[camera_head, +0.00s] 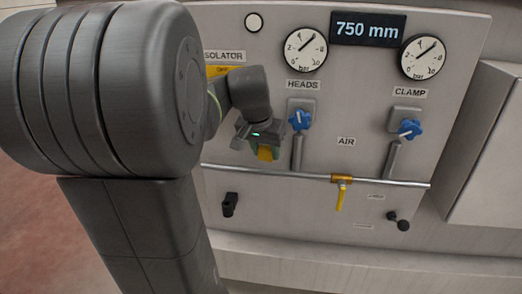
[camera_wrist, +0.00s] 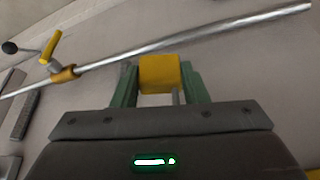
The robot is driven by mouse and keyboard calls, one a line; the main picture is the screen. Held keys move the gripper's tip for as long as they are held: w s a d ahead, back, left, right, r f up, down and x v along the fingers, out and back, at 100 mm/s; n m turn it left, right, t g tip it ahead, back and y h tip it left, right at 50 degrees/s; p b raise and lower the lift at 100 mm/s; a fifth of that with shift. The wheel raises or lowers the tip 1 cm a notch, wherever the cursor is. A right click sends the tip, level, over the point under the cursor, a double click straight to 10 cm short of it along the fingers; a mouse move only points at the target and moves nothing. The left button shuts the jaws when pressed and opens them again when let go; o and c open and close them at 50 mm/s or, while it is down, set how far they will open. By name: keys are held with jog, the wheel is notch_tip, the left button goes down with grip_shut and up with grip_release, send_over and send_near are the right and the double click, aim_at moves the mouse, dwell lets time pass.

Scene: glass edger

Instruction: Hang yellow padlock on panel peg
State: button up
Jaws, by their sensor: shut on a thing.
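The yellow padlock (camera_head: 266,153) is held in front of the grey panel (camera_head: 347,103), just above the horizontal pipe in the head view. In the wrist view the padlock's yellow body (camera_wrist: 160,73) sits between the two green fingers, with part of a grey shackle below it. My gripper (camera_wrist: 160,84) is shut on the padlock; it also shows in the head view (camera_head: 265,147). I cannot make out the panel peg for sure; a small black fitting (camera_head: 229,204) sticks out low on the panel, below the pipe. My arm hides the panel's left part.
A metal pipe (camera_head: 385,183) crosses the panel, with a yellow-handled valve (camera_head: 341,190). Two blue knobs, HEADS (camera_head: 300,120) and CLAMP (camera_head: 409,129), stick out right of my gripper. A black ball-ended lever (camera_head: 399,221) is at lower right. Gauges and a 750 mm display (camera_head: 368,29) are above.

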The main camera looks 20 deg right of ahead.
jog(key=shift+w+d+f, duration=0.3)
jog(key=shift+w+d, duration=0.25)
jog(key=shift+w, duration=0.3)
jog(key=shift+w+d+f, duration=0.25)
jog(key=shift+w+d, duration=0.25)
jog(key=shift+w, duration=0.35)
jog(key=o, duration=1.1)
jog(key=v, duration=1.3)
jog(key=shift+s+r+b, duration=0.3)
jog(key=shift+s+b, duration=0.05)
jog(key=shift+b, duration=0.05)
jog(key=x, duration=0.8)
jog(key=p+x, duration=0.1)
jog(key=x, duration=0.3)
jog(key=shift+w+f, duration=0.15)
jog(key=shift+w, duration=0.2)
